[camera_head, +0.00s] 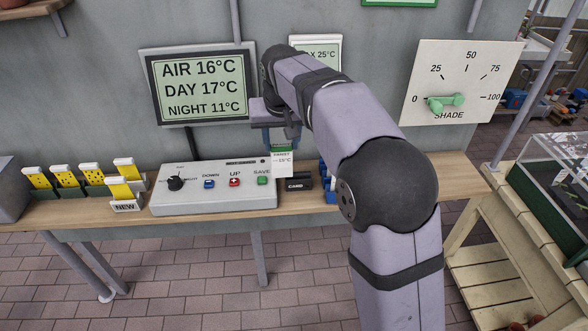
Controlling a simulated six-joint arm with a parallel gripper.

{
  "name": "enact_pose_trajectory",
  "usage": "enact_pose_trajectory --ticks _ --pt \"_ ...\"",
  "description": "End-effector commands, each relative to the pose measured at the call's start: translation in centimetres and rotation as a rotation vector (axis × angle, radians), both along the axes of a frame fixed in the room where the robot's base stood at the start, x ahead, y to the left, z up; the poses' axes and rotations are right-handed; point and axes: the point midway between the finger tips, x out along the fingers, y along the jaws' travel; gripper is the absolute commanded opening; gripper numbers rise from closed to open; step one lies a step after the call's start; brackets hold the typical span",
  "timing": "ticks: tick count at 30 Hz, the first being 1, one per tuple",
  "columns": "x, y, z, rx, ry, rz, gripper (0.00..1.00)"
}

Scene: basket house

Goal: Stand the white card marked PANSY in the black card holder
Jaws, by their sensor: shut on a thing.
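The white card marked PANSY (283,167) hangs upright from my gripper (281,142), with a green band near its top and a line reading about 15°C. My gripper points down and is shut on the card's upper part; the arm partly hides the jaws. The black card holder (299,184), marked CARD, lies on the wooden bench just right of the grey control box. The card is at the holder's left end, its lower edge close to the holder. I cannot tell whether they touch.
The control box (215,196) with a knob and DOWN, UP and SAVE buttons stands left of the card. Several yellow cards (65,177) stand farther left, near a NEW stand (126,207). A blue object (328,188) is partly hidden by my arm. The bench (455,183) is clear farther right.

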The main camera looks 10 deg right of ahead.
Motion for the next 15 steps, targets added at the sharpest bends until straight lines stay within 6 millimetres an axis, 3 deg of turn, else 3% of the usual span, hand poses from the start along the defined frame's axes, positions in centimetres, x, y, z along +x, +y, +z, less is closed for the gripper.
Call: enact_pose_trajectory --ticks 15 --pt "0.71 -0.78 0.32 -0.001 0.003 0.001 0.11"
